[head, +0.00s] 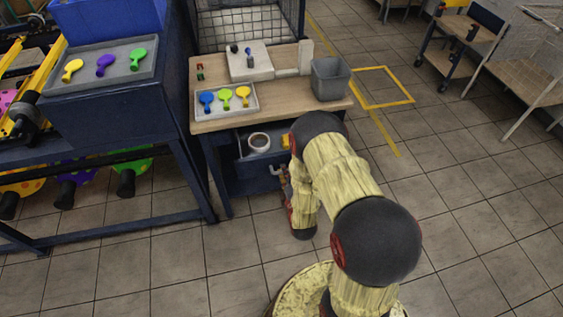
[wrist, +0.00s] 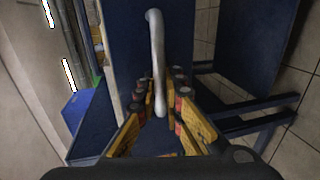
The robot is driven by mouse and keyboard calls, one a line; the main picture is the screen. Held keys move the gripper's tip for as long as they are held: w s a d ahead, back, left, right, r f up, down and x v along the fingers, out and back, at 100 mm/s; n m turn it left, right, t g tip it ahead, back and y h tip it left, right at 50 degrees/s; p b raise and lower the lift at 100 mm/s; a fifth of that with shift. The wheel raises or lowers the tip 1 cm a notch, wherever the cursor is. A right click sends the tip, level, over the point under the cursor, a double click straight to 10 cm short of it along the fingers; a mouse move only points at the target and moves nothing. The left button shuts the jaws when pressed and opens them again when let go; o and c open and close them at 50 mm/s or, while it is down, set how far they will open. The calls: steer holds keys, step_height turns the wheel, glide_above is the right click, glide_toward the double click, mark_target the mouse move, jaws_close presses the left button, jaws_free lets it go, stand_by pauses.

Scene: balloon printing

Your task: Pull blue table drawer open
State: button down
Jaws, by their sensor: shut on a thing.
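The blue table drawer (head: 243,152) sits under the wooden table top and stands at least partly out, with its inside showing. A white roll (head: 259,142) and a yellow item (head: 285,141) lie in it. The grey bar handle (wrist: 157,50) stands out from the blue drawer front in the wrist view. My gripper (wrist: 158,108) is shut on the handle, with its fingers on both sides of the bar's near end. In the head view, my arm hides part of the drawer, and my gripper is small beside the handle (head: 277,171).
The wooden table (head: 220,118) holds a tray (head: 241,107) of coloured balloons, a white device (head: 250,65) and a grey bin (head: 330,78). A dark blue rack (head: 120,105) stands close on the left. The tiled floor (head: 235,255) in front is clear.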

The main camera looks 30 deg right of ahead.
steer(key=shift+s+a, duration=0.2)
steer(key=shift+s, duration=0.5)
steer(key=c, duration=2)
jaws_free()
steer(key=shift+o, duration=0.2)
steer(key=v, duration=0.7)
steer(key=shift+s, duration=0.2)
steer(key=shift+a, duration=0.1)
